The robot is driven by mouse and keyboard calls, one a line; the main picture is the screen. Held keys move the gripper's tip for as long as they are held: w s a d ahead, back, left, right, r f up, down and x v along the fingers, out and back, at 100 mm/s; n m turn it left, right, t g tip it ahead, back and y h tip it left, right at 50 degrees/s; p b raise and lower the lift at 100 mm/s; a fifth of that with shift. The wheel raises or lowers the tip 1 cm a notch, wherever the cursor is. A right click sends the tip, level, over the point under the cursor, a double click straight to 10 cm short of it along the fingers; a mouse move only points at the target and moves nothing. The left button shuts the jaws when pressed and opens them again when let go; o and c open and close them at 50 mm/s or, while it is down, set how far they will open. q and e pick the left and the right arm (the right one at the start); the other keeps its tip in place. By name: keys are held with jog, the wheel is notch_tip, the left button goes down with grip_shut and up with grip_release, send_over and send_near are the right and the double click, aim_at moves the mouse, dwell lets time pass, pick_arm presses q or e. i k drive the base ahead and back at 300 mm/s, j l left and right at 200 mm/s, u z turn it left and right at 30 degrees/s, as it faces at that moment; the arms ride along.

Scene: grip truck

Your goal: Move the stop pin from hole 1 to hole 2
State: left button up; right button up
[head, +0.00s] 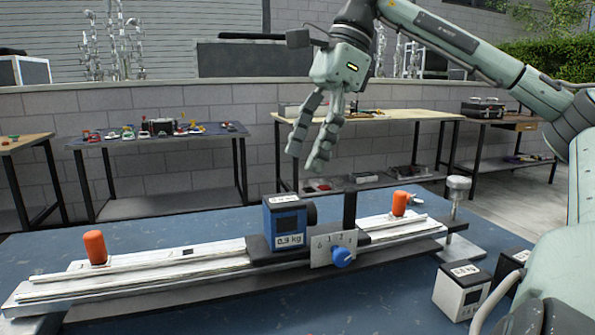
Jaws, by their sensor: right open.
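A pale rail (140,277) lies across the blue table, with a dark carriage (262,252) on it. The carriage bears a blue block (285,222) marked 0.9 kg. A small numbered plate (322,252) and a blue knob (342,257) are at its front. One orange-capped post (95,247) stands near the rail's left end, another (400,203) near its right end. My right gripper (305,160) is open and empty, fingers down, above and behind the blue block. My left gripper is out of view.
A metal post with a round top (458,188) stands by the rail's right end. A white-and-black block (462,290) sits at the lower right, with a dark block beside it near my arm. The blue table (185,312) is clear in front of the rail. Workbenches stand behind.

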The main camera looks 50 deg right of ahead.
aim_at(94, 240)
jog(key=k+j, duration=1.1)
jog(key=k, duration=0.2)
